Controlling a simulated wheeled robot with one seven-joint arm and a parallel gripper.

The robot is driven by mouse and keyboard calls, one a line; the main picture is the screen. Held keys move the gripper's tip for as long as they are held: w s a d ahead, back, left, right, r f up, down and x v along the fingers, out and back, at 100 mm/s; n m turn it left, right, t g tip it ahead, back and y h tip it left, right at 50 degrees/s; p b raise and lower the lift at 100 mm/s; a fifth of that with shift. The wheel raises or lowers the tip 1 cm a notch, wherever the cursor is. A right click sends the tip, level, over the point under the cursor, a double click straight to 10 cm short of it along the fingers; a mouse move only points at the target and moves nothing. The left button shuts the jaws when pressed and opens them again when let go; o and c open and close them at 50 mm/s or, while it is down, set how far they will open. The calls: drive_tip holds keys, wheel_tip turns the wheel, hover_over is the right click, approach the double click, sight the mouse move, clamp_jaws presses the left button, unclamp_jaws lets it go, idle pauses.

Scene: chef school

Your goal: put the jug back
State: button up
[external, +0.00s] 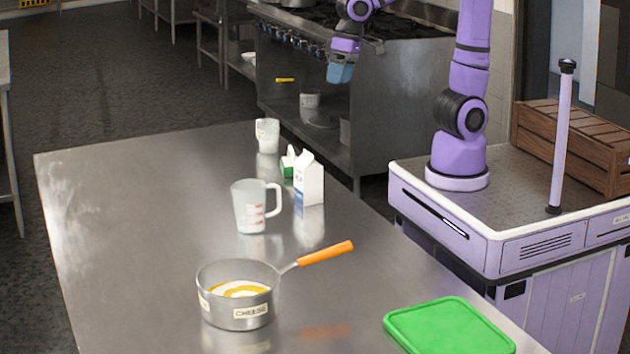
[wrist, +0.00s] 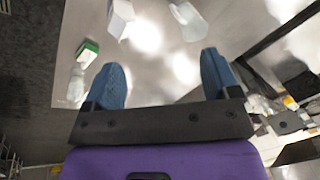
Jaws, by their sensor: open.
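A clear jug (external: 250,207) with red markings and a side handle stands upright on the steel table. In the wrist view, a pale translucent object near the top right looks like this jug (wrist: 188,20). A smaller clear cup or jug (external: 267,135) stands further back on the table. My gripper (external: 341,72), with blue fingers, is raised beyond the table's right edge, well apart from the jug. In the wrist view its fingers (wrist: 163,68) are spread wide with nothing between them.
A white carton (external: 309,180) and a green-and-white box (external: 288,161) stand just behind the jug. A pan (external: 237,312) with an orange handle is in front, with a green lid or board (external: 450,330) to the right. The table's left side is clear. A stove (external: 395,100) stands behind.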

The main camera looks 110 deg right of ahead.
drive_tip(key=s+r+n+t, duration=0.2)
drive_tip(key=s+n, duration=0.6)
drive_tip(key=s, duration=0.9)
drive_tip(key=shift+s+a+r+h, duration=0.2)
drive_tip(key=shift+a+h, duration=0.2)
